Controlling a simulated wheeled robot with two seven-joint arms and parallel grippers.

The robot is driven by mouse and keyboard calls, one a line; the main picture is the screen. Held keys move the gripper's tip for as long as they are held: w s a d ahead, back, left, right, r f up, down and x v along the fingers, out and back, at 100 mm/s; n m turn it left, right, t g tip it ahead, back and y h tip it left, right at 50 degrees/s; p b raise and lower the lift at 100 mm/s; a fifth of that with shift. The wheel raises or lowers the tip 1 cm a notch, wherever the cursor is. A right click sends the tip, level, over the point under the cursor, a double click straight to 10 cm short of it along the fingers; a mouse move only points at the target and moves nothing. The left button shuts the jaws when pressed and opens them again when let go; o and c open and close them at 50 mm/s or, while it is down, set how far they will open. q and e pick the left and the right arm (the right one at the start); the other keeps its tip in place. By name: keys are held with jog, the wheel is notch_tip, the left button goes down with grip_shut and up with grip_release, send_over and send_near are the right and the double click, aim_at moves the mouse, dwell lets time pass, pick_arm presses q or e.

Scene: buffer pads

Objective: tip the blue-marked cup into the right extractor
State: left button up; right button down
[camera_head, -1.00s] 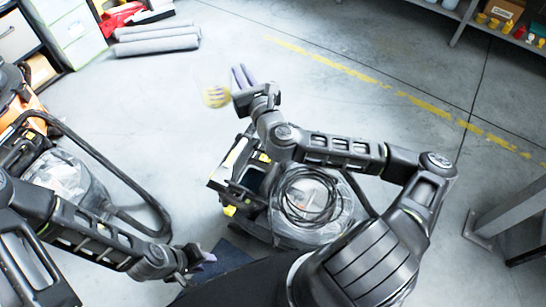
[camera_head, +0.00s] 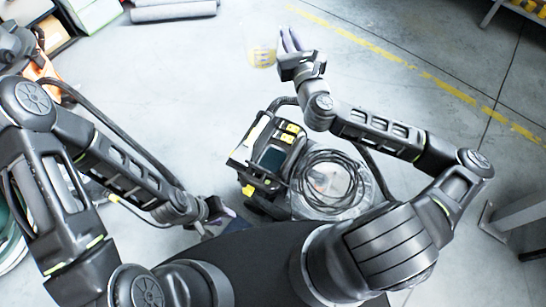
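The cup (camera_head: 262,57) is clear with yellow on it, and I cannot make out a blue mark. It hangs above the floor against the left side of my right gripper's fingers. My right gripper (camera_head: 290,41) is closed in on the cup's side, up beyond the right extractor. The right extractor (camera_head: 268,160) is a black and yellow machine with a clear, round tank (camera_head: 350,195) and a coiled dark hose on top. It stands below my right forearm. My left gripper (camera_head: 222,212) is low, left of this extractor, near the dark front edge. Its fingers are too small and dark to read.
Another extractor, orange and black (camera_head: 40,68), stands at the left, mostly behind my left arm, with a dark hose reaching across the floor. Grey rolls (camera_head: 172,10) lie at the top left. A metal stand (camera_head: 515,215) is at the right. The middle floor is clear.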

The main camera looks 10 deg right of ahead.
jog(key=s+a+f+n+g+y+b, duration=0.1)
jog(key=s+f+n+y+b, duration=0.25)
jog(key=f, duration=0.55)
jog(key=a+f+n+g+y+b, duration=0.1)
jog(key=f+n+y+b, duration=0.1)
jog(key=f+y+b, duration=0.6)
jog(key=s+f+n+g+y+b, duration=0.1)
jog(key=s+f+b, duration=0.3)
jog(key=f, duration=0.5)
jog(key=s+d+f+n+g+y+b, duration=0.1)
jog(key=s+f+n+g+b, duration=0.2)
jog(key=s+f, duration=0.5)
jog(key=shift+s+d+f+b, duration=0.15)
jog(key=shift+s+f+b, duration=0.25)
jog(key=shift+f+b, duration=0.4)
jog(key=shift+f, duration=0.15)
